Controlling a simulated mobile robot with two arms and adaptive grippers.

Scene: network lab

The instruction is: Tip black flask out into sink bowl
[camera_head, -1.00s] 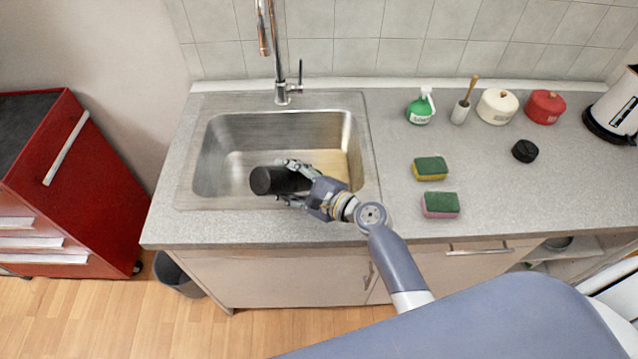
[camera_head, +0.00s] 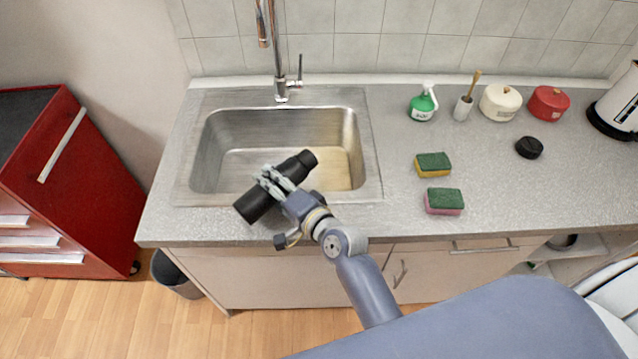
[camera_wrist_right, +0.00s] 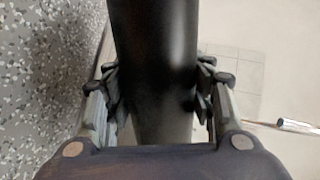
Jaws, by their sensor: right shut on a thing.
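The black flask (camera_head: 258,204) is held tilted over the front of the sink bowl (camera_head: 222,150). Its narrower end (camera_head: 304,158) points to the back right over the bowl, and its wide end is at the front left by the counter edge. My right gripper (camera_head: 274,182) is shut around the flask's middle. In the right wrist view the flask (camera_wrist_right: 155,60) runs between both fingers of my right gripper (camera_wrist_right: 158,90). Whether anything is coming out of the flask cannot be seen. My left gripper is not in view.
The tap (camera_head: 280,60) stands behind the bowl. To the right on the counter are two sponges (camera_head: 433,163) (camera_head: 444,200), a black lid (camera_head: 529,147), a green spray bottle (camera_head: 423,104), a brush holder (camera_head: 463,107), two pots (camera_head: 498,103) (camera_head: 548,104) and a white kettle (camera_head: 618,105).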

